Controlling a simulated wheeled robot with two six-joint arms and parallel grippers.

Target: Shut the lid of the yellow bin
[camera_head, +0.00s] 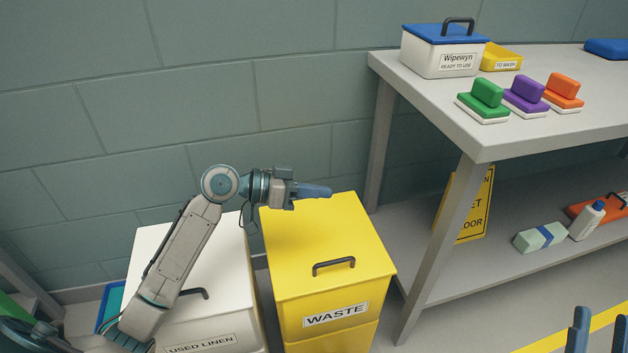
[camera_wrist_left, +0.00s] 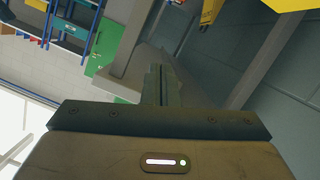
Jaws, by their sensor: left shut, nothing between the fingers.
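The yellow bin (camera_head: 340,305) with a WASTE label stands on the floor in the middle of the head view. Its yellow lid (camera_head: 318,240), with a dark handle (camera_head: 333,266), lies down over the top, and I see no gap along its front edge. My left gripper (camera_head: 328,191) is shut and empty, over the lid's back edge; I cannot tell whether it touches the lid. Its closed fingers also show in the left wrist view (camera_wrist_left: 161,82). My right gripper (camera_head: 599,332) is at the bottom right corner, fingers apart and only partly in view.
A white USED LINEN bin (camera_head: 207,322) stands left of the yellow bin, partly behind my left arm. A grey table (camera_head: 440,105) on the right carries a Wipewyn box (camera_head: 437,55) and several coloured brushes. Its leg stands close to the yellow bin. A wall is behind.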

